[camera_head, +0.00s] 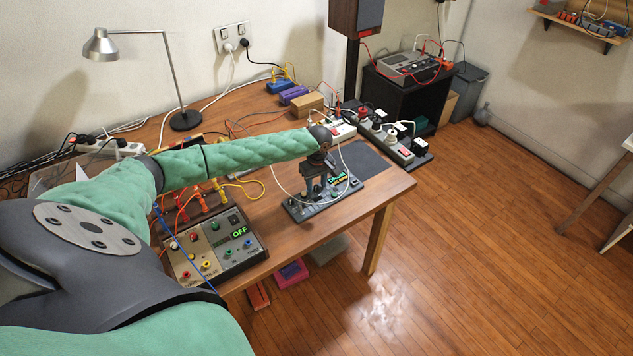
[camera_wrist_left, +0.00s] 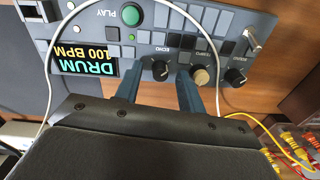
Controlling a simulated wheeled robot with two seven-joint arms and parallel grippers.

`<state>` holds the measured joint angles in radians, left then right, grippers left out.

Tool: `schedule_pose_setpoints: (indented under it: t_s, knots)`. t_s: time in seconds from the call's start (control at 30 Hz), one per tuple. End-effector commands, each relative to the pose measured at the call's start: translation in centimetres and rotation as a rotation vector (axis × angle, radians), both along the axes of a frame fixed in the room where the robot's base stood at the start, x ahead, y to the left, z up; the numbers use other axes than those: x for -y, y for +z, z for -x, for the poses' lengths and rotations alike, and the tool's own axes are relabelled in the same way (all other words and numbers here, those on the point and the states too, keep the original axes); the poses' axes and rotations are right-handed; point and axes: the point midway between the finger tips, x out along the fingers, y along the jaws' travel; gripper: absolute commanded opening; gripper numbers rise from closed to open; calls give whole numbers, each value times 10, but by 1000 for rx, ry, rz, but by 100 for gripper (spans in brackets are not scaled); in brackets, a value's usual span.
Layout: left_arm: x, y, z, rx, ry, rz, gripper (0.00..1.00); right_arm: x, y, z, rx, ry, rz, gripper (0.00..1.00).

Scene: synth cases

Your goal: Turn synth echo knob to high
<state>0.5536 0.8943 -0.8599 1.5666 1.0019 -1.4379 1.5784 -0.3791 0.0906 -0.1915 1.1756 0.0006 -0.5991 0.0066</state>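The dark grey drum synth (camera_head: 345,192) lies on the wooden table near its front right edge, under my left gripper (camera_head: 313,190). In the left wrist view the synth (camera_wrist_left: 215,50) shows a green PLAY button and a screen reading DRUM 100 BPM. The black echo knob (camera_wrist_left: 160,70) is between the two blue fingertips of my left gripper (camera_wrist_left: 158,76). The fingers are apart, with gaps beside the knob. The knob's setting is too small to read. My right gripper is in neither view.
A tan tempo knob (camera_wrist_left: 201,76) is just right of the right finger, with another black knob (camera_wrist_left: 236,77) beyond it. A white cable loops around the synth.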

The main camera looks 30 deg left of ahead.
Motion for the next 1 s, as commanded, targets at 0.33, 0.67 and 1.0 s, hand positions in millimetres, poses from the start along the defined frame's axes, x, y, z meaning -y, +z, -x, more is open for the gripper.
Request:
schedule_pose_setpoints:
  t_s: [0.33,0.67,1.0]
  knots:
    - [0,-2,0,0,0,0,28,1,-1,1,1,0,1,36]
    - [0,-1,0,0,-5,0,0,3,-1,0,2,0,3,36]
    - [0,1,0,0,-124,0,0,6,-14,12,11,5,3,36]
